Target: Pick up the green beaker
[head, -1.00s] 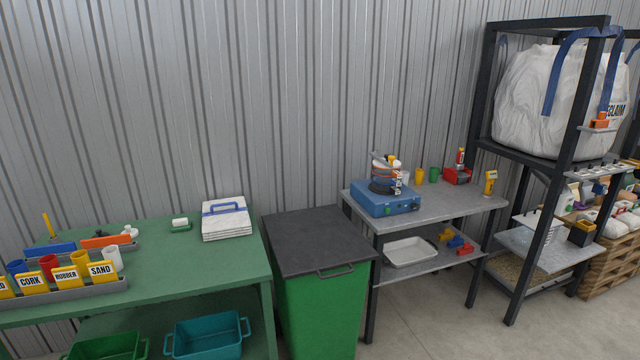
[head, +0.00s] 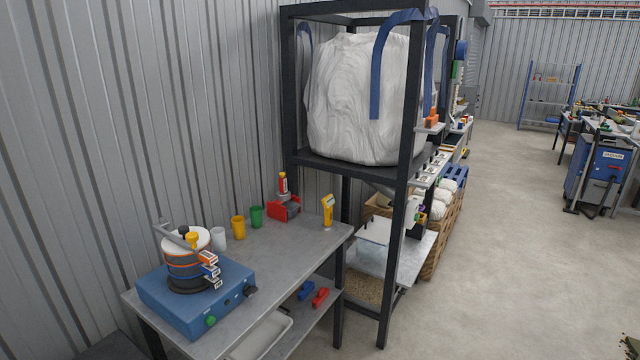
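The green beaker (head: 257,216) stands upright on the grey metal table (head: 290,246), near the wall side. A yellow beaker (head: 238,228) stands just left of it, and a white beaker (head: 219,238) stands further left. A red device (head: 284,208) sits to its right. Nothing touches the green beaker that I can see. My gripper is not in view.
A blue sieve shaker (head: 196,295) fills the table's near left end. A yellow handheld tool (head: 328,212) stands at the right end. A black frame (head: 396,200) with a big white bag (head: 365,100) rises beyond. Open concrete floor (head: 500,260) lies to the right.

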